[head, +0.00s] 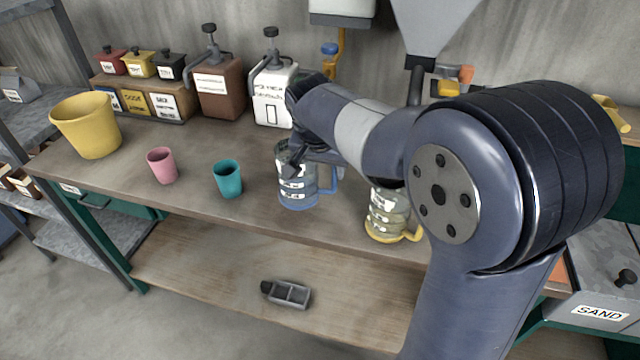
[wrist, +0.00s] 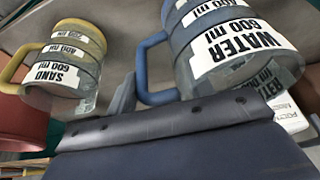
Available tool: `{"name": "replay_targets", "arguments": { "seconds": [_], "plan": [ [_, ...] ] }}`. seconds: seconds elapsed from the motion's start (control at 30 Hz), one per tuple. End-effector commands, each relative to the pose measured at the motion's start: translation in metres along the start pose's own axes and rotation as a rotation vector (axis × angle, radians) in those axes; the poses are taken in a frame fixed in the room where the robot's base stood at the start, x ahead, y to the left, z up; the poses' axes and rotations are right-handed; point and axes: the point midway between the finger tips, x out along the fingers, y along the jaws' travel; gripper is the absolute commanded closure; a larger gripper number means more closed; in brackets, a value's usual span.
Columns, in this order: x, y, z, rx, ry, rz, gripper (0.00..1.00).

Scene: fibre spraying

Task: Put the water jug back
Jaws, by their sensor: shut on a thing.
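In the wrist view one finger (wrist: 124,98) shows beside the blue handle; the exact contact is hidden.
The yellow-handled sand jug (head: 385,215) stands to the right, close to my arm. A teal cup (head: 228,179), pink cup (head: 162,165) and yellow bucket (head: 88,127) stand left. Brown and white canisters (head: 218,90) stand behind.

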Motion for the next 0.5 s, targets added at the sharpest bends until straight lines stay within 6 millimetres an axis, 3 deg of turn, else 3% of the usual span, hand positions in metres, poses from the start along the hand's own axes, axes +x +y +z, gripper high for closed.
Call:
{"name": "replay_targets", "arguments": {
  "seconds": [0.33,0.5],
  "plan": [
    [0.039,0.000,0.015,-0.001,-0.001,0.002,1.00],
    [0.043,0.000,0.016,0.001,0.002,-0.001,1.00]
  ]
}}
